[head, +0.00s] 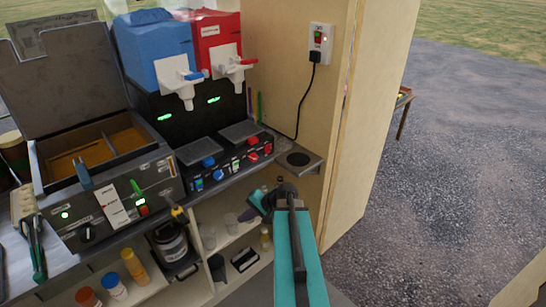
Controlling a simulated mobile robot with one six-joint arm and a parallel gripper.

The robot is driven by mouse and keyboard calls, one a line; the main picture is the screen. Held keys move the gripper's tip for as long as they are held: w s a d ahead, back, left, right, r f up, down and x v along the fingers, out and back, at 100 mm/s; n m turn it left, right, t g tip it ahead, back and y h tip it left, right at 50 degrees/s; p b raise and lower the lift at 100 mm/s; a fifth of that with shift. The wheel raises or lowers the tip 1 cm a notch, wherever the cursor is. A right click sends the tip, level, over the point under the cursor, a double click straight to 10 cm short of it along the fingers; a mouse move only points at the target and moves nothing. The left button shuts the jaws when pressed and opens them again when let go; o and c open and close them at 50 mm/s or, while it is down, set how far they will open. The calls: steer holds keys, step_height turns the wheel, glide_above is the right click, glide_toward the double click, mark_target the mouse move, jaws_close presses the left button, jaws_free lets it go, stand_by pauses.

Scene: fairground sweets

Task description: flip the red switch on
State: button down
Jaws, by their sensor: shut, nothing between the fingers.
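A white wall socket (320,42) is fixed to the pale wooden side panel. It carries a small red switch (318,37) with a glowing red light beside it; whether the rocker is up or down is too small to tell. A black plug (315,57) sits in its lower part. Another small red button (143,210) shows on the front of the dark machine at left. My gripper (256,203) is low in front of the counter's right end, well below the wall socket and apart from it. It is shut and empty; its fingertips are small and partly unclear.
The drink machine (195,125) with blue and red tanks stands left of the socket. A black cord (304,100) hangs from the plug to the counter. A small shelf (298,160) juts out below it. Cups and bottles fill the lower shelves. Open gravel lies at right.

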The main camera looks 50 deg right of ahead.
steer(key=s+d+r+m+t+h, duration=0.2)
steer(key=s+d+r, duration=0.1)
steer(key=d+r, duration=0.6)
steer(key=s+d+r+m+t+h, duration=0.2)
steer(key=s+d+r+m+t, duration=0.1)
steer(key=d+r, duration=0.7)
steer(key=d, duration=0.3)
steer(key=shift+s+d+h+b, duration=0.15)
steer(key=shift+d+h+b, duration=0.25)
steer(key=shift+f, duration=0.1)
steer(key=p, duration=0.4)
glide_toward(268, 153)
steer(key=f+x, duration=0.1)
steer(key=x, duration=0.3)
steer(key=shift+w, duration=0.8)
steer(key=shift+w+f, duration=0.1)
steer(key=shift+w, duration=0.05)
steer(key=shift+f, duration=0.1)
